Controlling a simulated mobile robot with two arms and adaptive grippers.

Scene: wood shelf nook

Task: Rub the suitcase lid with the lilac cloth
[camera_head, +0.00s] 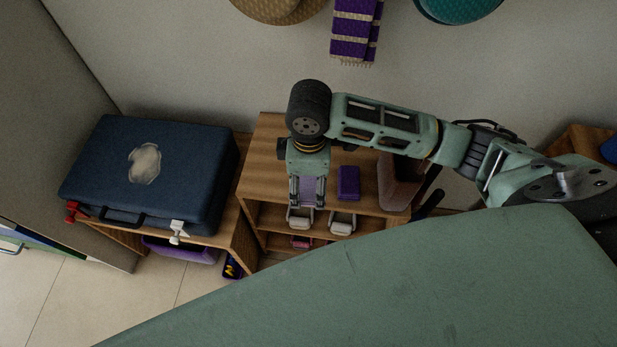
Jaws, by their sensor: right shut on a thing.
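A dark blue suitcase (195,165) lies closed on a low wooden bench at the left, with a pale grey-white smudge (145,163) near the middle of its lid. My right gripper (308,196) points down over the wooden shelf unit, to the right of the suitcase and apart from it. It is shut on the lilac cloth (313,189), which shows as a small patch between the fingers. Most of the cloth is hidden by the gripper. My left gripper is not in view.
A purple block (348,183) and a clear pinkish container (398,187) stand on the shelf unit (262,150) beside my right gripper. Hats and a striped purple scarf (354,30) hang on the wall behind. A purple bin (182,249) sits below the suitcase.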

